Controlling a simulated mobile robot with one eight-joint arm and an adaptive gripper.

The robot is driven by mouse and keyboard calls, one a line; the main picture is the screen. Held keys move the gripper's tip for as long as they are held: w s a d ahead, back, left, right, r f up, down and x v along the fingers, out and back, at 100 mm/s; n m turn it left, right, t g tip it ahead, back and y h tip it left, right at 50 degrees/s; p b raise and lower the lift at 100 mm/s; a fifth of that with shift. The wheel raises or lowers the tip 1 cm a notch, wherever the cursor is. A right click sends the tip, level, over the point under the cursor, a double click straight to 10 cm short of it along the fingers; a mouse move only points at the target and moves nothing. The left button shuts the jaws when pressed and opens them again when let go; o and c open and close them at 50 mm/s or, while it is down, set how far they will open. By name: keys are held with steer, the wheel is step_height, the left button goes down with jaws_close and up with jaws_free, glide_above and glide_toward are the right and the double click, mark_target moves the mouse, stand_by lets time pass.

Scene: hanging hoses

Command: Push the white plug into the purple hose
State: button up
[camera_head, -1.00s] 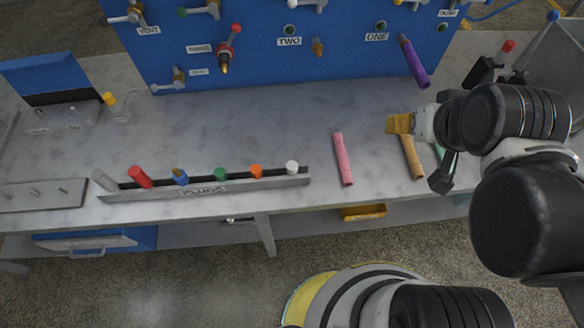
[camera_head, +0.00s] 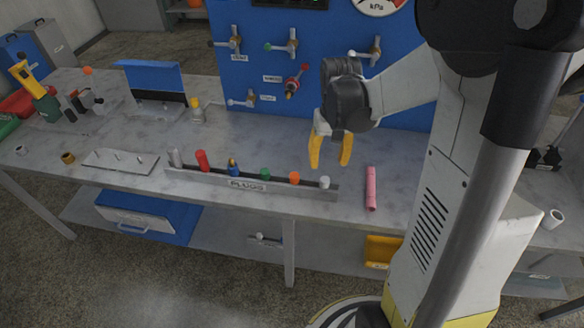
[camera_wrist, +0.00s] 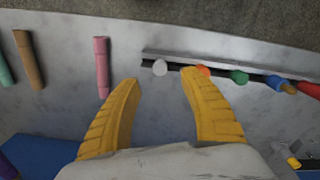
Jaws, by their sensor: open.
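The white plug (camera_head: 324,182) stands at the right end of the grey rack labelled PLUGS (camera_head: 249,186). It also shows in the wrist view (camera_wrist: 160,68), ahead of and between my fingers. My gripper (camera_head: 329,162) is open and empty, with yellow fingers pointing down above the table just behind the plug, apart from it. The gripper also shows in the wrist view (camera_wrist: 160,76). The purple hose is hidden behind my arm in the head view; a purple piece (camera_wrist: 7,167) shows at the lower left corner of the wrist view.
Orange (camera_head: 294,177), green (camera_head: 265,174), blue and red plugs stand in the same rack, left of the white one. A pink hose (camera_head: 371,188) lies on the table to the right. The blue panel (camera_head: 290,60) with valves stands behind. The table's middle is clear.

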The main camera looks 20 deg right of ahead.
mark_target(325, 179)
step_height(325, 179, down, 6)
steer(key=shift+d+r+b, duration=0.15)
steer(key=shift+r+b, duration=0.1)
steer(key=shift+b, duration=0.7)
steer(key=f+b, duration=0.1)
steer(key=f, duration=0.2)
steer(key=f+b, duration=0.1)
steer(key=f, duration=0.1)
steer(key=shift+w+b, duration=0.35)
steer(key=shift+w, duration=0.05)
jaws_close()
